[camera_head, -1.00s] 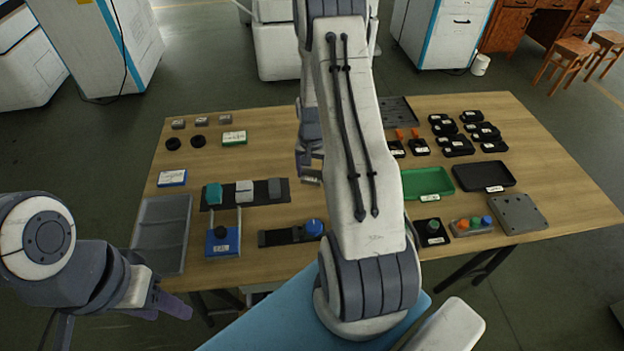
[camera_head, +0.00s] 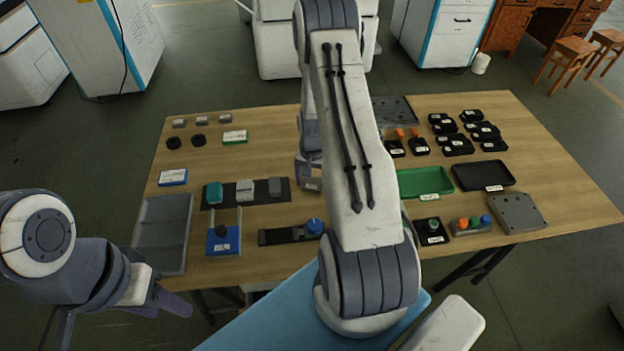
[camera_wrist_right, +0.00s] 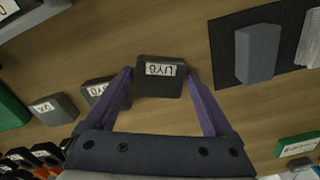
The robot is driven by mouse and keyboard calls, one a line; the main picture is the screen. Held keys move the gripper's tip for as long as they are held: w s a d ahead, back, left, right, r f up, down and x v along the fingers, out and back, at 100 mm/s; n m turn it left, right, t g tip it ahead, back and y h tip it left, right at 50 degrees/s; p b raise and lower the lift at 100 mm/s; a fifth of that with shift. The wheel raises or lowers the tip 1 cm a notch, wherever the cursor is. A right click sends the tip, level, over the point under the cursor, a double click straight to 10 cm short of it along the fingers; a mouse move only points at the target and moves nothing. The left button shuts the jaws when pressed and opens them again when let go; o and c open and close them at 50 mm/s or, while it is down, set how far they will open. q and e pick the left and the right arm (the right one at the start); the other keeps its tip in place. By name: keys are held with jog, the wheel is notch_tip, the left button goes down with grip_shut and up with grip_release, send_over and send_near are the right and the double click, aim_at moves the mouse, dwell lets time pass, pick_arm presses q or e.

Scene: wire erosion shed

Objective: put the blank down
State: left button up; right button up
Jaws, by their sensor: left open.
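The blank (camera_wrist_right: 161,78) is a dark grey block with a white label. In the right wrist view it sits between the fingertips of my right gripper (camera_wrist_right: 160,82), which press close on both its sides. It is at or just above the wooden tabletop; I cannot tell whether it touches. In the head view my right gripper (camera_head: 309,180) is low over the middle of the table, partly hidden by my arm. My left gripper (camera_head: 168,301) is open and empty before the table's front left edge.
Two similar grey blocks, one near (camera_wrist_right: 106,92) and one farther (camera_wrist_right: 55,109), stand beside the blank. A dark mat (camera_wrist_right: 222,52) with a grey block (camera_wrist_right: 257,54) lies on its other side. A green tray (camera_head: 425,182) lies right of my arm. Bare wood lies behind the mat.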

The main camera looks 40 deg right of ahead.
aim_at(312, 183)
jog(key=shift+r, duration=0.55)
notch_tip(312, 183, up, 11)
jog(key=b, duration=0.1)
jog(key=shift+r, duration=0.15)
jog(key=s+a+r+n, duration=0.2)
jog(key=a+r+n, duration=0.25)
jog(key=a, duration=0.65)
jog(key=s+a+r+n, duration=0.2)
jog(key=a+r+n, duration=0.25)
jog(key=a, duration=0.75)
jog(key=s+a+r+n, duration=0.2)
jog(key=s+a+n, duration=0.2)
jog(key=s, duration=0.4)
jog(key=s+a+r+n+y, duration=0.1)
jog(key=s+a+r+n, duration=0.2)
jog(key=s+a+n, duration=0.2)
jog(key=s+a, duration=0.2)
jog(key=s, duration=0.2)
jog(key=shift+c, duration=0.4)
